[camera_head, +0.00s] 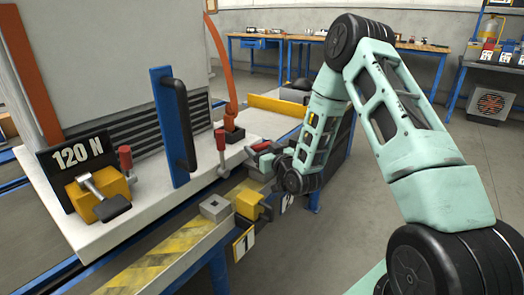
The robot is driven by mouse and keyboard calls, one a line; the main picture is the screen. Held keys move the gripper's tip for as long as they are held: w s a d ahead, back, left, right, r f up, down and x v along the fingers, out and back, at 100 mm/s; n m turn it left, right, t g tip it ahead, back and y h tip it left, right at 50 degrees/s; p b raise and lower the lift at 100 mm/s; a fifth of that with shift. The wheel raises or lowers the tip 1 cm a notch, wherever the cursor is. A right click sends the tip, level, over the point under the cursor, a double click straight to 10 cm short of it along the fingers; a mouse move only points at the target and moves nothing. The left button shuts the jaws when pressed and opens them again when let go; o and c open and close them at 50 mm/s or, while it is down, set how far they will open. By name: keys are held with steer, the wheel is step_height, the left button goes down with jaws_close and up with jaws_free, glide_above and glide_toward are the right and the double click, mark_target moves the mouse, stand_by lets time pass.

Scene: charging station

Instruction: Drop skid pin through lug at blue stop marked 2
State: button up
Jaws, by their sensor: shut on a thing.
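My gripper (266,164) is at the end of the mint-green arm, near the middle of the picture, above the rail. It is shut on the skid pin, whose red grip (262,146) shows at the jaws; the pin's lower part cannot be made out. A grey block with a hole in its top (215,206) sits on the rail to the left of the gripper, beside a yellow stop (248,203) above a plate marked 1 (243,244). A second plate (286,204) shows partly behind my wrist. The blue stop marked 2 and its lug are hidden or not clear.
A pale skid (100,222) carries a grey cabinet, a blue post with a black handle (174,125), red-handled levers (221,150) and a yellow clamp by a 120 N sign (78,155). A striped rail (165,262) runs along its front. Floor at the lower middle is clear.

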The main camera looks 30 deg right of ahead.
steer(key=shift+f, duration=0.1)
steer(key=o, duration=1)
